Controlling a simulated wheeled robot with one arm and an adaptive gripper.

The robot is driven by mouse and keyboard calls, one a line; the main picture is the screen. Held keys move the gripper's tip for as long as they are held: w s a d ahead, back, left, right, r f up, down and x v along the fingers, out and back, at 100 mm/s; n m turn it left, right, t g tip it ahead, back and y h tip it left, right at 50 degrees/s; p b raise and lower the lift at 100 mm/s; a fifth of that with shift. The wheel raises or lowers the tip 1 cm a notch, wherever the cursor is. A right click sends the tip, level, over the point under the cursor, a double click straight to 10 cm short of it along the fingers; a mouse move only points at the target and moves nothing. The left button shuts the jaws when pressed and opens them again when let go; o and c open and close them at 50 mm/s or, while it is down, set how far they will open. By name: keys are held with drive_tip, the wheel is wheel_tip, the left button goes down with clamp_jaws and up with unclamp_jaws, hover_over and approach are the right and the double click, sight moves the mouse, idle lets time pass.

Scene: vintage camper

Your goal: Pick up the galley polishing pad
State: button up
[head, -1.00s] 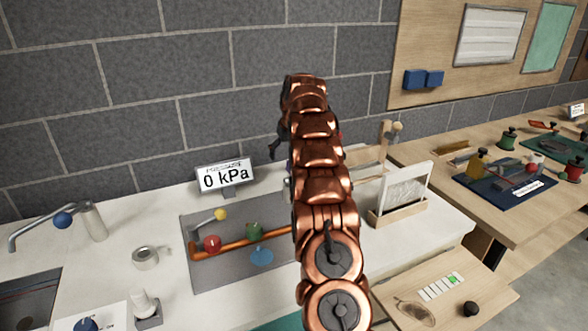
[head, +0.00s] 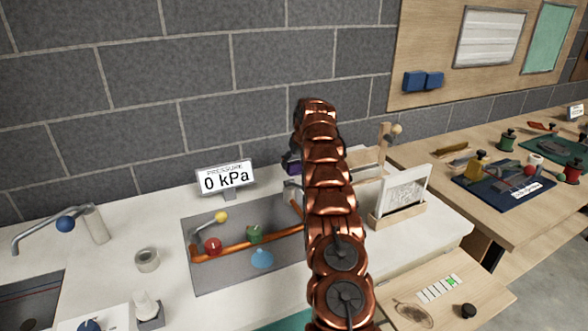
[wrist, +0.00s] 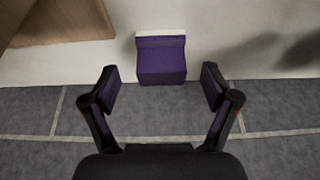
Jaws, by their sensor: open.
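A purple block with a paler top edge, which looks like the galley polishing pad (wrist: 162,62), sits on the white counter at the upper middle of the wrist view. My gripper (wrist: 159,86) is open and empty there, its dark fingers spread to either side of the pad's near end. Clear gaps show on both sides, and neither finger visibly touches it. In the head view, a small dark purple patch (head: 292,163) shows left of my copper arm. I cannot tell there whether it is pad or finger, because my arm hides most of that spot.
The grey brick wall (head: 120,95) stands close behind the counter (head: 110,270). A pressure display (head: 227,178) and a sunken panel of coloured valves (head: 215,275) lie left of my arm. A wooden stand with a clear panel (head: 403,195) is right of it.

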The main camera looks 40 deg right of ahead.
sight(295, 163)
drive_tip(key=shift+p+x, duration=0.75)
drive_tip(key=shift+x, duration=1.1)
drive_tip(key=shift+w+r, duration=0.1)
drive_tip(key=shift+w, duration=0.05)
drive_tip(key=c, duration=1.3)
